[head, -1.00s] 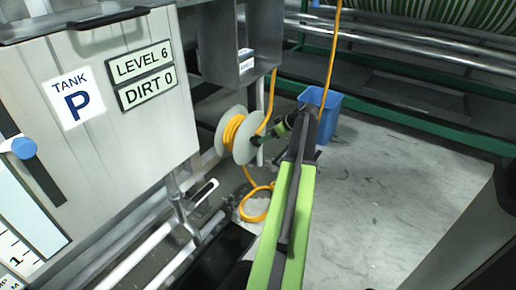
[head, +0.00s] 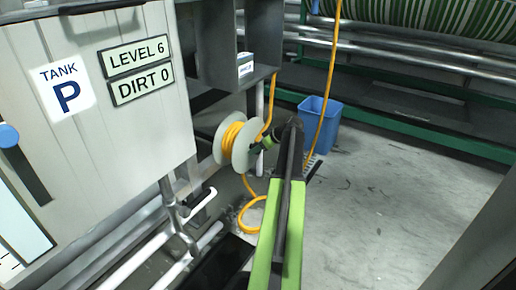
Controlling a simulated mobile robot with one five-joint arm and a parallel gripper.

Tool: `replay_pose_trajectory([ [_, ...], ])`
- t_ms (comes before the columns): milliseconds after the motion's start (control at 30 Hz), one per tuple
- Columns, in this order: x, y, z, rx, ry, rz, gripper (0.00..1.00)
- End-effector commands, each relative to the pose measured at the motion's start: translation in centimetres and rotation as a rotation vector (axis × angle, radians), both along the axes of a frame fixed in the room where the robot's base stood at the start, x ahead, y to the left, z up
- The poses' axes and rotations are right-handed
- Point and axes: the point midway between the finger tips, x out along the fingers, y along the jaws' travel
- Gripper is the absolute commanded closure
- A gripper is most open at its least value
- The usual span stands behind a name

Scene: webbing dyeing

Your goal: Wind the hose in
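The hose reel (head: 248,131) has pale round flanges and stands on its side beside the tank in the head view. Yellow hose (head: 231,137) is wound on its middle. More hose lies in a loose loop (head: 252,216) on the floor below, and a length (head: 330,75) hangs down at the right. My gripper (head: 256,149) is at the near face of the reel, close to its right flange. My arm partly covers it, and the fingers are too small to show whether they are open or hold a crank.
Tank P (head: 110,140), with signs reading LEVEL 6 and DIRT 0, fills the left. White pipes (head: 190,250) run low beside the reel. A blue bin (head: 322,122) stands behind my arm. The grey floor at the right is clear.

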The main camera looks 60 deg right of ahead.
Motion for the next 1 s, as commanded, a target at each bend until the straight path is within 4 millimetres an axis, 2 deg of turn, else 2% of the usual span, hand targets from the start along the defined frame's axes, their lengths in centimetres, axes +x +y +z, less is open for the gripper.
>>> replay_pose_trajectory([
  [33,0.0,0.0,0.0,0.000,0.000,0.000,0.70],
  [167,0.0,0.0,0.0,0.001,0.000,0.001,0.87],
  [200,0.4,-1.7,0.0,0.001,0.000,0.002,0.90],
  [300,0.1,-0.4,0.0,0.001,-0.001,-0.002,0.90],
  [567,0.1,-0.4,-0.1,0.076,-0.003,-0.004,0.90],
  [1000,0.1,-0.6,-0.5,0.409,-0.004,0.000,0.90],
])
